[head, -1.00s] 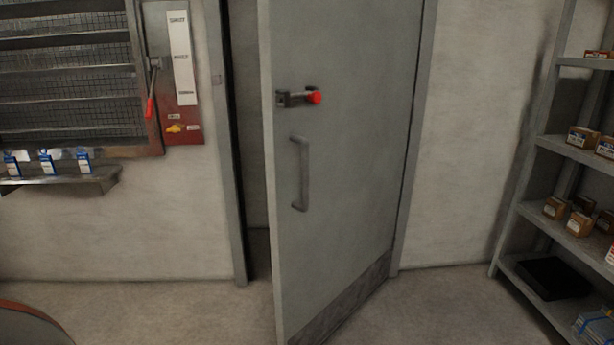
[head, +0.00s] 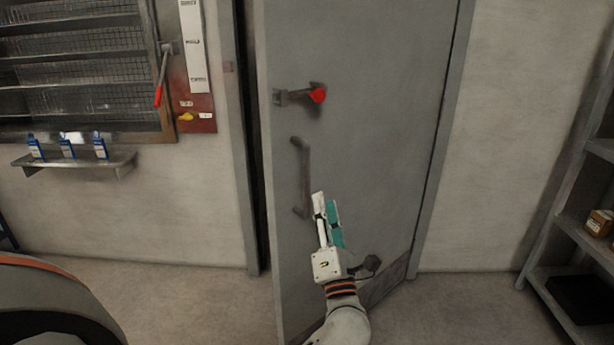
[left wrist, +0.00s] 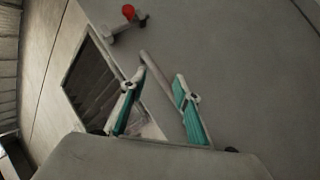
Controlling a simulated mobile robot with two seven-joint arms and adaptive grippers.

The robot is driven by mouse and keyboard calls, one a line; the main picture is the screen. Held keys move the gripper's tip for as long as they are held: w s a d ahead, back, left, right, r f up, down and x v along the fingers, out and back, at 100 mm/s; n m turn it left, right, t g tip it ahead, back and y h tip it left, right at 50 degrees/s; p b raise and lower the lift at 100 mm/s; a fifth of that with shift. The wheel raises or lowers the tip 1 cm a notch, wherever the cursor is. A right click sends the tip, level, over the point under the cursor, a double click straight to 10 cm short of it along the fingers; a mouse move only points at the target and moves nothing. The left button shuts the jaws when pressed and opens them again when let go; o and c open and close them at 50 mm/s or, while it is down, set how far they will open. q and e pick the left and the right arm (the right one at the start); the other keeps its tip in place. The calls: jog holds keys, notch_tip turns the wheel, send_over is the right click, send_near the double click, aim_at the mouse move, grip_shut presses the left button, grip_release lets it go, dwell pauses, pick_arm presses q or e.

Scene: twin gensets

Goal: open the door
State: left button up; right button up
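The grey door (head: 375,140) stands ajar, with a narrow gap along its left edge; its right edge meets the frame. It carries a vertical bar handle (head: 306,172) and, above it, a lever latch with a red knob (head: 318,95). My left gripper (head: 325,199) is open and empty, near the handle's lower end, just right of it in the head view. In the left wrist view the handle (left wrist: 155,74) appears between the two teal-padded fingers (left wrist: 162,73); contact cannot be told. The red knob (left wrist: 128,11) shows beyond. My right gripper is out of view.
Left of the door, a wall panel with a red-handled lever (head: 161,80) and a small ledge (head: 75,161) with blue-and-white packs stick out. A metal shelf rack (head: 580,210) stands at the right. A rounded dark body (head: 50,300) fills the lower left. Floor before the door is bare.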

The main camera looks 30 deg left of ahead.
aim_at(309, 182)
pick_arm(q)
jog(key=w+a+n+g, duration=0.2)
jog(key=a+n+g, duration=0.1)
jog(key=n, duration=0.2)
jog(key=w+a+n+g+p, duration=0.1)
jog(key=w+a+n+g, duration=0.2)
jog(key=a+n, duration=0.1)
jog(key=w+a+r+n+g, duration=0.1)
jog(key=w+a+n+g, duration=0.1)
jog(key=n, duration=0.3)
jog(key=shift+w+a+n+g, duration=0.25)
jog(key=shift+a+n+g, duration=0.05)
jog(key=shift+a+g, duration=0.4)
grip_shut()
